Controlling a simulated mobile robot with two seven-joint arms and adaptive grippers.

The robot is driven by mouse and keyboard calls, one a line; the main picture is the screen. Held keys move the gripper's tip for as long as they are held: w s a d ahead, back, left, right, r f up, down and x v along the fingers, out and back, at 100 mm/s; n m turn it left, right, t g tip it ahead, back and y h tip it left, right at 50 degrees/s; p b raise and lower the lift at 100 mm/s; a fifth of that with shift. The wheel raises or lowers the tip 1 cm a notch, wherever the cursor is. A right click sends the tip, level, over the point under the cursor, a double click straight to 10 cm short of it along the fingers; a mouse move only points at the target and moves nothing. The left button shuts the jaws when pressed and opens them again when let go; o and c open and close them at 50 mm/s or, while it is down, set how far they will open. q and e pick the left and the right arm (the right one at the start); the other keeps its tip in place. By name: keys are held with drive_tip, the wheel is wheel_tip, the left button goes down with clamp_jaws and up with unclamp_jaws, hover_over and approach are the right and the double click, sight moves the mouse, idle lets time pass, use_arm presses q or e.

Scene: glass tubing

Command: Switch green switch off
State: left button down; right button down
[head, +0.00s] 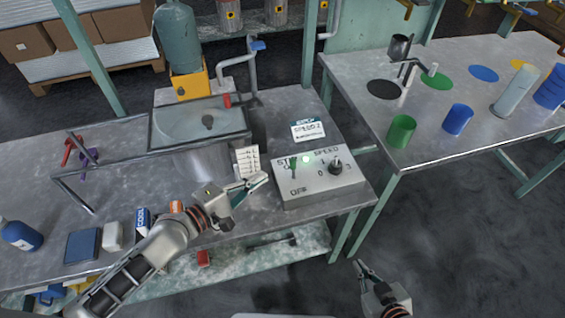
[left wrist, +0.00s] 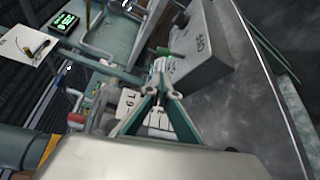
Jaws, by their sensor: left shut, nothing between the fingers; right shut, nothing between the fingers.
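A grey control box (head: 315,183) sits on the metal bench, with lettering on its top that includes "SPEED" and "OFF". The green switch (head: 293,166) stands on its left part, beside a lit green lamp (head: 306,159). A dark knob (head: 336,167) is on its right part. In the left wrist view the green switch (left wrist: 164,51) shows beyond the fingers on the box (left wrist: 200,50). My left gripper (head: 262,178) is shut and empty, just left of the box and apart from the switch. My right gripper (head: 360,264) is shut and empty, low in front of the bench.
A white numbered card (head: 246,159) stands close behind my left gripper. A sign (head: 308,130) stands behind the box. Another table (head: 463,117) at right holds green and blue cups. The air above the box is clear.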

sight(293, 168)
use_arm(q)
drive_tip(key=x, duration=0.9)
drive_tip(key=shift+w+d+b, duration=0.15)
drive_tip(key=shift+b, duration=0.25)
